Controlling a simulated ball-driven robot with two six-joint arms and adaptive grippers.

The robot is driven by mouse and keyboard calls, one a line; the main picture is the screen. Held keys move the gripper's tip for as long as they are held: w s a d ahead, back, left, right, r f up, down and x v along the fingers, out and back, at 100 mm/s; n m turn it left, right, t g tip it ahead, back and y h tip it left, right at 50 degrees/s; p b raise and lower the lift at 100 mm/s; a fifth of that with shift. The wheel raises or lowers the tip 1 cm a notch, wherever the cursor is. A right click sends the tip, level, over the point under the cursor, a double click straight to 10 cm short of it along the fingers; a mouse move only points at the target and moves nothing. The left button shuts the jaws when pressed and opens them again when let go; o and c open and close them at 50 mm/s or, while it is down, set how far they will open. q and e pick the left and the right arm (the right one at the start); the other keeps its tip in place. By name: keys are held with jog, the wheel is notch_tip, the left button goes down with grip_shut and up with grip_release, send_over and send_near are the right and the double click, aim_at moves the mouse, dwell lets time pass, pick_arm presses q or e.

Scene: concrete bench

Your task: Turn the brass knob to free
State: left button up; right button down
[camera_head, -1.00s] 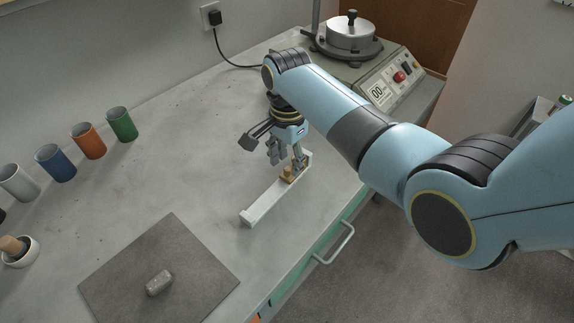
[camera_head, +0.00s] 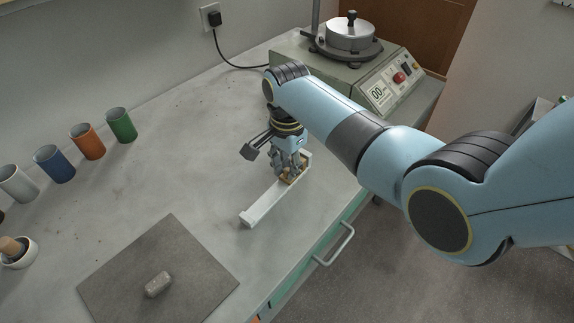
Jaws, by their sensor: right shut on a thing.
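A long white bar-shaped fixture (camera_head: 262,205) lies on the bench, slanting from lower left to upper right. The brass knob (camera_head: 290,179) is at its far right end, and only a little brass shows below my fingers. My right gripper (camera_head: 290,172) points down over that end and is shut on the brass knob. The fingers hide most of the knob, so I cannot tell which way it is turned. My left gripper is not in view.
A grey mat (camera_head: 200,262) with a small stone-like block (camera_head: 158,284) lies at the front. Several cups, including a green one (camera_head: 121,125), line the left. A machine with a metal pan (camera_head: 351,34) stands at the back right. The bench middle is clear.

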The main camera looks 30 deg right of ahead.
aim_at(287, 170)
jog(key=shift+r+n+p, duration=0.15)
jog(key=shift+n+p, duration=0.15)
jog(key=shift+n, duration=0.5)
jog(key=c, duration=1.2)
grip_release()
jog(key=shift+c, duration=0.2)
notch_tip(287, 170, up, 12)
jog(key=shift+f, duration=0.2)
